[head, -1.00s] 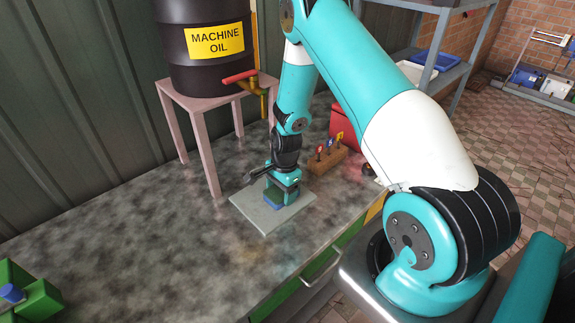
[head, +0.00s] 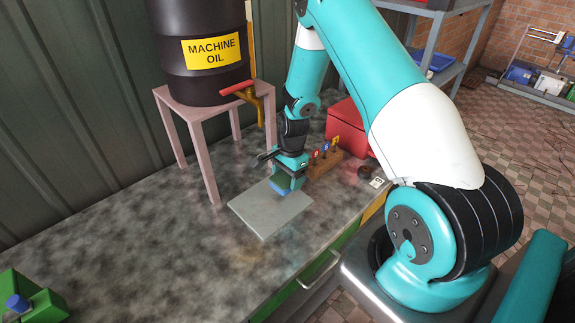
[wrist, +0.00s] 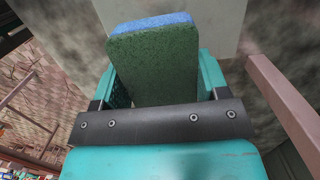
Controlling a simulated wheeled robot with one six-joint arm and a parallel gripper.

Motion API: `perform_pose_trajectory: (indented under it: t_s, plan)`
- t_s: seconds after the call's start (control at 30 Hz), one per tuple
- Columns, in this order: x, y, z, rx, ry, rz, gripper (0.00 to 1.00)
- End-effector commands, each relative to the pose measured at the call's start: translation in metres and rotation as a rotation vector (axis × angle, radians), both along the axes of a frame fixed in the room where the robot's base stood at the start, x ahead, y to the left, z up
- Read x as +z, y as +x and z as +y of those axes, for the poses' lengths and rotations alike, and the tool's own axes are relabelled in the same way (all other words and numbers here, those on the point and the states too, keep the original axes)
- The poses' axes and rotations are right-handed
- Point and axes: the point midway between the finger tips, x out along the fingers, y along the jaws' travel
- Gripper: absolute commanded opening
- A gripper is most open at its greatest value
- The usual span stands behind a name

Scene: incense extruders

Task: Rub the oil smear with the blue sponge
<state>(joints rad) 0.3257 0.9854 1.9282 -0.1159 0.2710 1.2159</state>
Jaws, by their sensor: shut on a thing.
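The blue sponge (head: 283,188), with a green side, is held in my gripper (head: 288,181). In the wrist view the sponge (wrist: 155,65) sits between the two jaws, and its blue edge points away from my gripper. It is above the back right part of a grey plate (head: 264,219), apparently clear of its surface. A faint brownish-yellow patch (head: 249,253), perhaps the oil smear, shows on the counter in front of the plate. The sponge is behind and to the right of that patch.
A machine oil drum (head: 199,75) stands on a pink stand (head: 211,185) behind left. A wooden block (head: 325,165) with small labelled items and a red box (head: 346,127) are at the right. The counter's left middle is clear.

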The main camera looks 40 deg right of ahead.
Motion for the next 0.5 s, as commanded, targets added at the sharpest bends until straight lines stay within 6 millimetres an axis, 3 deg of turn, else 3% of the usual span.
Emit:
perform_pose_trajectory:
  t_s: [0.2, 0.5]
  plan:
    - [0.023, 0.000, 0.000, -0.001, 0.000, 0.000, 0.46]
    - [0.027, 0.000, 0.000, -0.001, 0.001, 0.001, 0.46]
